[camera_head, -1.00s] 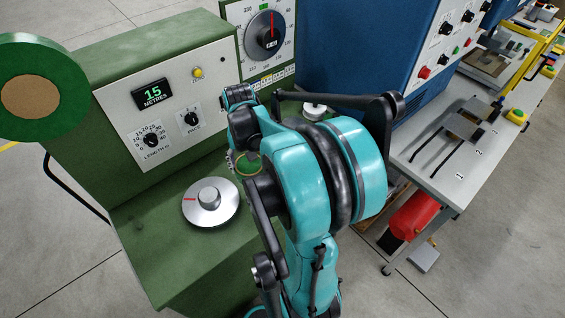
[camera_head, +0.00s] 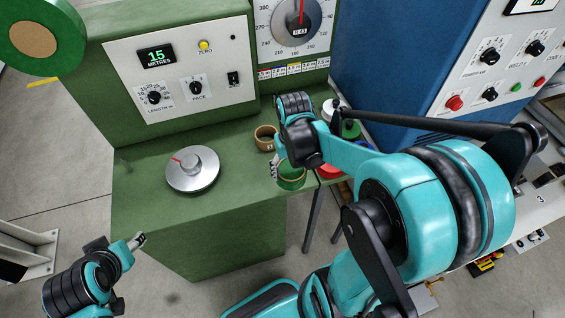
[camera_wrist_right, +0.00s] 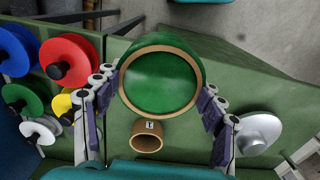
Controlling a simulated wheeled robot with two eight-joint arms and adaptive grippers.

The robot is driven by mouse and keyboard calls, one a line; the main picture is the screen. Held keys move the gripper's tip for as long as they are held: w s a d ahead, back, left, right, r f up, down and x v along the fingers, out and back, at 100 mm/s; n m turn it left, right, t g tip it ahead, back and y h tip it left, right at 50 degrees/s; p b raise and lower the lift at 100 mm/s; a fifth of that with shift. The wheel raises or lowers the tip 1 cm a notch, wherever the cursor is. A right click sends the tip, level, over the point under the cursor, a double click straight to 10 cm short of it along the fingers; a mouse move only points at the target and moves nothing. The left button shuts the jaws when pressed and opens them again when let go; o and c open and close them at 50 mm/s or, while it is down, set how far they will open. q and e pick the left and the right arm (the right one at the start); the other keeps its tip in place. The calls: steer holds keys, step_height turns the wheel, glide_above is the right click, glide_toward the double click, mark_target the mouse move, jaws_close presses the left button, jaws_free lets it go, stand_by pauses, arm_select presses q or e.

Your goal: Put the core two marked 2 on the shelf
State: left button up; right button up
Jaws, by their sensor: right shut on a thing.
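I cannot make out the shelf.
The green winding machine (camera_head: 175,75) with a silver disc (camera_head: 192,169) stands at the left. Coloured reels (camera_wrist_right: 67,60) hang beside the bench. A blue cabinet (camera_head: 385,55) stands at the right, and grey floor (camera_head: 65,185) is open at the left.

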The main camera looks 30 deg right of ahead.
steer(key=w+f, duration=0.1)
steer(key=w, duration=0.2)
steer(key=w+f+b, duration=0.1)
steer(key=w+f, duration=0.1)
steer(key=w, duration=0.1)
steer(key=w+f, duration=0.2)
steer(key=w, duration=0.1)
steer(key=shift+d+f+b, duration=0.25)
steer(key=shift+d+b, duration=0.1)
steer(key=shift+f+b, duration=0.55)
steer(key=shift+f, duration=1.45)
steer(key=shift+s+f, duration=0.1)
steer(key=o, duration=1.1)
